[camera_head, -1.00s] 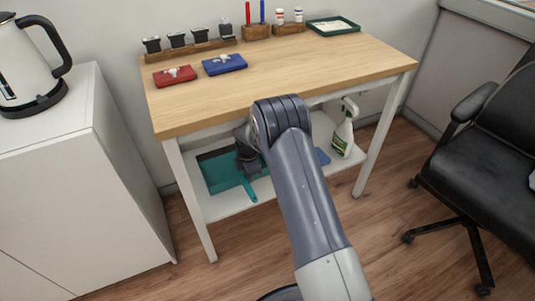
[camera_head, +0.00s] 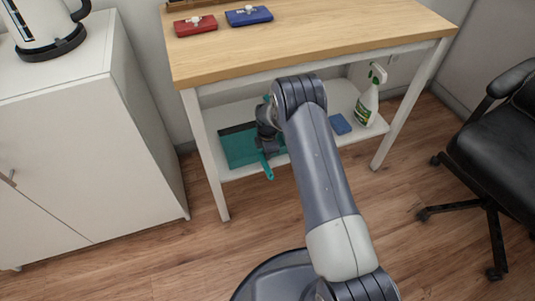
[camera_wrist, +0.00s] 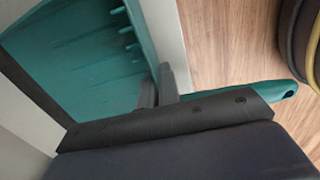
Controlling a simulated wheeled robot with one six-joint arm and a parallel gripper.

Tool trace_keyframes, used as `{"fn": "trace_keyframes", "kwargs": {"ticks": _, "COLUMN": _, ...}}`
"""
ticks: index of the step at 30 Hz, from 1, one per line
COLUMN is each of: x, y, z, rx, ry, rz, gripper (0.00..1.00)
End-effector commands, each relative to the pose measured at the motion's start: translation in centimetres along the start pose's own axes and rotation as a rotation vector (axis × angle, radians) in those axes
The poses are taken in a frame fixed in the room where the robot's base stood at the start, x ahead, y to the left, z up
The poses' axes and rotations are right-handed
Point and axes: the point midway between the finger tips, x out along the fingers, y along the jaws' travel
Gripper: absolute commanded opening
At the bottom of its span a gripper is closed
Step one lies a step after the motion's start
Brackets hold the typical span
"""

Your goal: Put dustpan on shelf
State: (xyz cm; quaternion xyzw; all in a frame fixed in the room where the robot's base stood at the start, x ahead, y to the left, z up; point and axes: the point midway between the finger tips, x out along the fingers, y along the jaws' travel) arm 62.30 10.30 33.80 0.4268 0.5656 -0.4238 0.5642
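The teal dustpan (camera_head: 238,149) is over the left part of the white lower shelf (camera_head: 352,134), under the wooden table top. Its handle (camera_head: 267,168) points toward me past the shelf's front edge. My gripper (camera_head: 266,145) is at the dustpan where pan and handle meet. In the wrist view the gripper's fingers (camera_wrist: 157,86) are close together at the back of the pan (camera_wrist: 85,60), seemingly shut on it. The handle end (camera_wrist: 285,90) sticks out to the right. I cannot tell whether the pan rests fully on the shelf.
A blue sponge-like block (camera_head: 340,124) and a spray bottle (camera_head: 370,96) stand on the shelf's right part. A white cabinet (camera_head: 85,130) is left, a black chair (camera_head: 505,150) right.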

Motion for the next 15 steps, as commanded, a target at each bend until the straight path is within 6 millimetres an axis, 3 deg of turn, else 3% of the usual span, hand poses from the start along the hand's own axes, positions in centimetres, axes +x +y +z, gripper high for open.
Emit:
{"fn": "trace_keyframes", "kwargs": {"ticks": 3, "x": 0.45, "y": 0.02, "z": 0.0, "rx": 0.0, "ry": 0.0, "rz": 0.001, "gripper": 0.0}}
{"fn": "trace_keyframes", "kwargs": {"ticks": 11, "x": 0.31, "y": -0.04, "z": 0.0, "rx": 0.0, "ry": 0.0, "rz": -0.001, "gripper": 0.23}}
{"fn": "trace_keyframes", "kwargs": {"ticks": 15, "x": 0.31, "y": -0.04, "z": 0.0, "rx": 0.0, "ry": 0.0, "rz": -0.001, "gripper": 0.24}}
